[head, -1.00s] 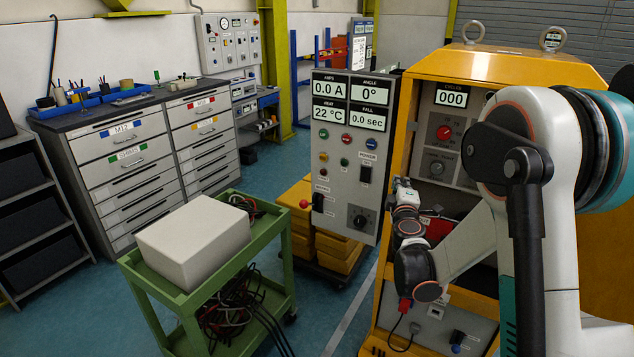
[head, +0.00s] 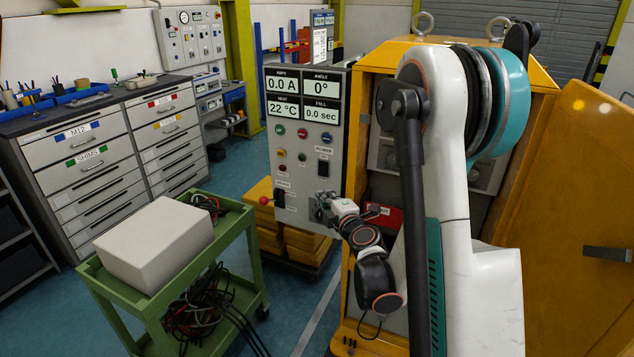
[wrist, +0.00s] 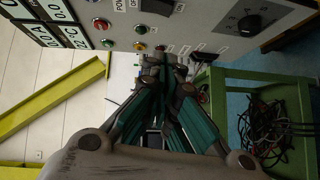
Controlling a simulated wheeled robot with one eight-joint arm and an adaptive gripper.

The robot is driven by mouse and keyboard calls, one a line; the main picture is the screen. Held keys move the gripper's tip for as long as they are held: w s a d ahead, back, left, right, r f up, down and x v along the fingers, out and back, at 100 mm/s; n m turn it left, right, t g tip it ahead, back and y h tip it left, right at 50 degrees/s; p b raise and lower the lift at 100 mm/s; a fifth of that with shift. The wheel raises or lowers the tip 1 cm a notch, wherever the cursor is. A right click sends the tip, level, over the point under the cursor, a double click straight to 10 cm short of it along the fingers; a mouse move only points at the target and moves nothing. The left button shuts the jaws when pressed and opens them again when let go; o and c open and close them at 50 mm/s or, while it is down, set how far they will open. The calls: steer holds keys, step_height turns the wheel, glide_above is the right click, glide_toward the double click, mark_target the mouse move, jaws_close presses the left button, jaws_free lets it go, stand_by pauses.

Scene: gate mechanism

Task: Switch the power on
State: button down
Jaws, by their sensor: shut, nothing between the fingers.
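The grey control panel (head: 304,150) stands upright left of the yellow cabinet. Its black POWER switch (head: 323,169) is on the right side below the displays; whether it is on or off is too small to tell. In the wrist view, the switch (wrist: 157,7) is partly cut by the top edge. My gripper (head: 322,206) is shut and empty, in front of the panel's lower right, below the switch in the head view. It hides the round dial there. The wrist view shows the dial (wrist: 250,22) and my closed fingertips (wrist: 165,55), apart from the switch.
The displays (head: 303,97) read 0.0 A, 0°, 22 °C and 0.0 sec. A red-knobbed lever (head: 265,201) sticks out at the panel's lower left. A green cart (head: 145,310) with a pale box (head: 155,238) and cables stands at left. The yellow cabinet (head: 385,56) is at right.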

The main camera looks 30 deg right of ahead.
steer(key=b, duration=0.2)
glide_toward(323, 169)
steer(key=w+a+f, duration=0.2)
steer(key=w+a, duration=0.2)
steer(key=a, duration=0.1)
steer(key=shift+w+d+f+b, duration=0.2)
steer(key=shift+w+d+b, duration=0.25)
steer(key=shift+w+d, duration=1.1)
steer(key=shift+s, duration=0.1)
steer(key=shift+d, duration=0.15)
steer(key=shift+d+f+b, duration=0.25)
steer(key=shift+f+b, duration=0.05)
steer(key=shift+b, duration=0.1)
steer(key=shift+w+r, duration=0.1)
steer(key=shift+w, duration=0.15)
steer(key=shift+s+a, duration=0.1)
